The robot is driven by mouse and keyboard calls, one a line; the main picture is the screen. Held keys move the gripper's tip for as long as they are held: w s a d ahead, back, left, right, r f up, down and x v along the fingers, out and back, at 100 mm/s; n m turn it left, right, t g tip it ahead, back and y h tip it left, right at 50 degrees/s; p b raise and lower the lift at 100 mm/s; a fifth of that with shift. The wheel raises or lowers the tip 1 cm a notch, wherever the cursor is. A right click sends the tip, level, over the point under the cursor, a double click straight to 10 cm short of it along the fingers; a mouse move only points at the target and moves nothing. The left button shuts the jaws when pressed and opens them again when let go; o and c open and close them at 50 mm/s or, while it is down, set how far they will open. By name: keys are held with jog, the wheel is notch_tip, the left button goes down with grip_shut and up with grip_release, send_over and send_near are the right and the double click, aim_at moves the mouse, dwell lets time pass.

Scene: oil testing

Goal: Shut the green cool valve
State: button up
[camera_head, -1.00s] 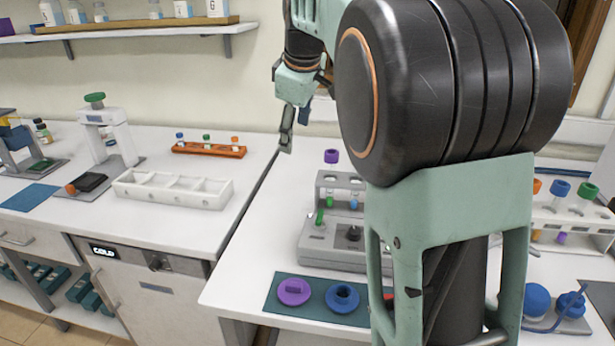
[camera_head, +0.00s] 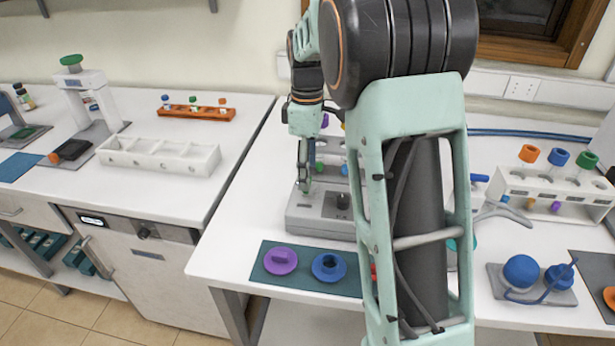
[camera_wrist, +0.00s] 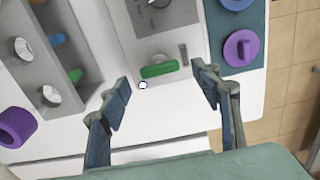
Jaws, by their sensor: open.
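The green valve handle (camera_wrist: 160,70) is a short bar on the grey device (camera_wrist: 150,40), seen in the wrist view. It runs nearly level across that picture. My gripper (camera_wrist: 161,76) is open, with one fingertip to the left and one to the right of the handle in the wrist view. I cannot tell whether the fingers are down at its height. In the head view my gripper (camera_head: 304,180) points down over the left part of the grey device (camera_head: 318,213) and largely hides the handle.
A dark mat with a purple cap (camera_head: 280,261) and a blue cap (camera_head: 329,267) lies in front of the device. A grey tube rack stands behind it. A white tray (camera_head: 160,155) and an orange rack (camera_head: 196,112) are on the left counter.

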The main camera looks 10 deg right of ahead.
jog(key=shift+f, duration=1.35)
jog(key=shift+c, duration=0.5)
jog(key=c, duration=1.1)
